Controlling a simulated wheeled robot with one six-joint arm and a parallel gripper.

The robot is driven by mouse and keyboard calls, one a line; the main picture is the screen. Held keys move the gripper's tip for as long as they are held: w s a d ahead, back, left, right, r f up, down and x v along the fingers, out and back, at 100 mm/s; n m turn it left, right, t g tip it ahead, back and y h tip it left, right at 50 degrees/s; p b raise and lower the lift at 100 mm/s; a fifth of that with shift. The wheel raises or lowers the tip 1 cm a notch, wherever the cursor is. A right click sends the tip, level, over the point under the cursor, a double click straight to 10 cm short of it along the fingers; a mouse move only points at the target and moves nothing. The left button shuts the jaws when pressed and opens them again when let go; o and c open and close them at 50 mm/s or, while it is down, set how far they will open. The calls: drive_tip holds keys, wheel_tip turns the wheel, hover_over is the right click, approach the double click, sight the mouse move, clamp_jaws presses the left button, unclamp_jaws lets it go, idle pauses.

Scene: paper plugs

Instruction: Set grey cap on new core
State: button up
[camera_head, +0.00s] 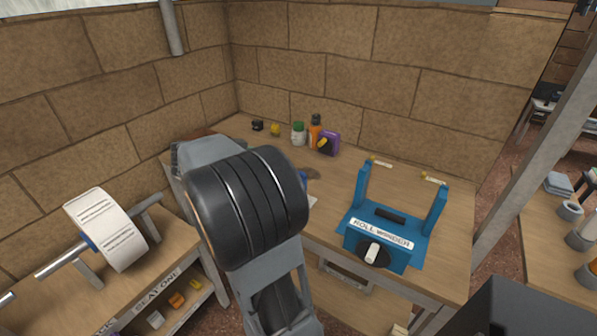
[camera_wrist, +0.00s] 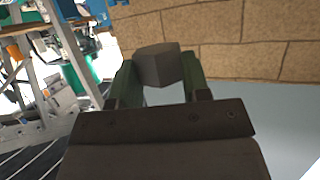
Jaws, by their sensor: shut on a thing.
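In the wrist view, my gripper (camera_wrist: 158,72) is shut on a dark grey, faceted piece (camera_wrist: 160,66), which looks like the grey cap. The piece sits between the two dark green fingers, with the brick wall behind it. In the head view my black and grey arm hides the gripper and the cap. Several grey, tube-like pieces (camera_head: 571,210) stand on the bench at the right edge. I cannot tell whether one of them is the new core.
A blue roll winder (camera_head: 385,246) stands on the middle table (camera_head: 330,190). Bottles and small items, including an orange bottle (camera_head: 315,131), stand along the wall. A white paper roll (camera_head: 105,229) hangs on a rod at left. A grey post (camera_head: 540,150) rises at right.

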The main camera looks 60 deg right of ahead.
drive_tip(key=s+d+f, duration=0.1)
drive_tip(key=d+f, duration=0.1)
drive_tip(key=d, duration=0.2)
drive_tip(key=s+d+f+m+g, duration=0.1)
drive_tip(key=d+f, duration=0.1)
drive_tip(key=d, duration=0.1)
drive_tip(key=s+d+f+m+g+y, duration=0.1)
drive_tip(key=d, duration=0.3)
drive_tip(key=shift+s+d+f, duration=0.2)
drive_tip(key=shift+d+f, duration=0.1)
drive_tip(key=shift+f, duration=0.1)
drive_tip(key=f, duration=0.1)
drive_tip(key=d+f, duration=0.1)
drive_tip(key=f, duration=0.1)
drive_tip(key=f+b, duration=0.1)
drive_tip(key=shift+d+f, duration=0.25)
drive_tip(key=shift+f, duration=0.15)
drive_tip(key=shift+f, duration=0.1)
drive_tip(key=shift+f, duration=0.35)
drive_tip(key=shift+f, duration=0.15)
